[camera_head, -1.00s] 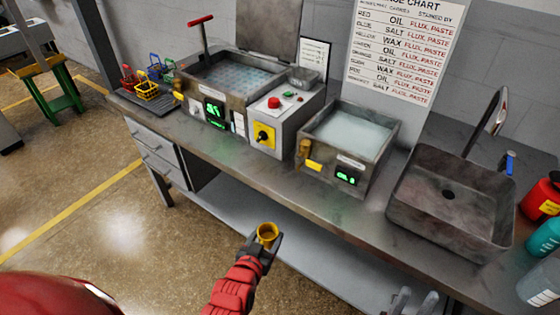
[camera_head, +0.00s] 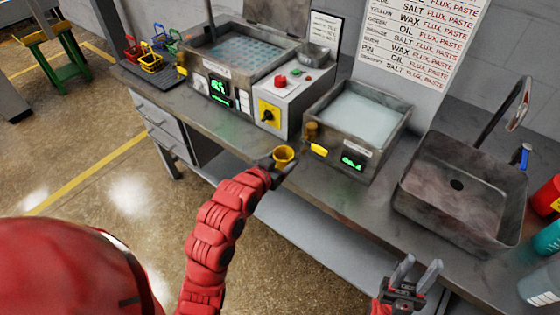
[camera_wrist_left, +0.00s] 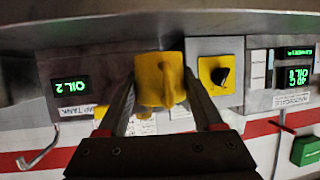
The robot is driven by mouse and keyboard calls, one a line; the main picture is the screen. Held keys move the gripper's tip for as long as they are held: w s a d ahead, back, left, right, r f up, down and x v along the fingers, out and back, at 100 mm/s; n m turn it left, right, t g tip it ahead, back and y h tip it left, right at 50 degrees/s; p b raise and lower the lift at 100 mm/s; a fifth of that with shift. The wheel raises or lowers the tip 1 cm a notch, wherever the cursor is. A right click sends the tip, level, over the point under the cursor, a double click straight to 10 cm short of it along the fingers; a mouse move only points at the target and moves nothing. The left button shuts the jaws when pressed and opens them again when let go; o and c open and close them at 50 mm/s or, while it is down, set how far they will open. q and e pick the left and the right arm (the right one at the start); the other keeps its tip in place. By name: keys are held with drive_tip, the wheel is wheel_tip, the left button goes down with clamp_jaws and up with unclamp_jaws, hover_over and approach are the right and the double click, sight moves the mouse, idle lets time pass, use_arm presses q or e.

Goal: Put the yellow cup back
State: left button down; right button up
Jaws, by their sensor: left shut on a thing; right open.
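The yellow cup (camera_head: 283,156) is held by my left gripper (camera_head: 281,164) in front of the bench edge, below the gap between the switch box and the right tank. In the left wrist view the yellow cup (camera_wrist_left: 160,79) sits between the two fingers of my left gripper (camera_wrist_left: 158,105), which are shut on it. My right gripper (camera_head: 416,272) is open and empty at the lower right, in front of the bench.
A tank (camera_head: 356,127) with pale liquid stands right of a switch box (camera_head: 275,103). A brown cup-like object (camera_head: 311,131) is at that tank's left front corner. A sink (camera_head: 456,194) is further right. Coloured baskets (camera_head: 151,61) stand on the far left. The front bench strip (camera_head: 222,134) is clear.

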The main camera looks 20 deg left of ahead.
sight(280, 152)
use_arm(q)
drive_tip(key=w, duration=0.1)
drive_tip(key=w+a+p, duration=0.1)
drive_tip(key=w, duration=0.1)
drive_tip(key=w+a, duration=0.1)
drive_tip(key=shift+w+r, duration=0.1)
drive_tip(key=shift+w, duration=0.1)
drive_tip(key=shift+w+a+f+p, duration=0.2)
drive_tip(key=shift+w+p, duration=0.1)
drive_tip(key=shift+w, duration=0.1)
drive_tip(key=shift+w+a, duration=0.1)
drive_tip(key=shift+w, duration=0.1)
wheel_tip(280, 152, down, 4)
drive_tip(key=shift+r+p, duration=0.25)
drive_tip(key=shift+p, duration=0.55)
drive_tip(key=shift+f, duration=0.15)
drive_tip(key=shift+c, duration=0.2)
unclamp_jaws()
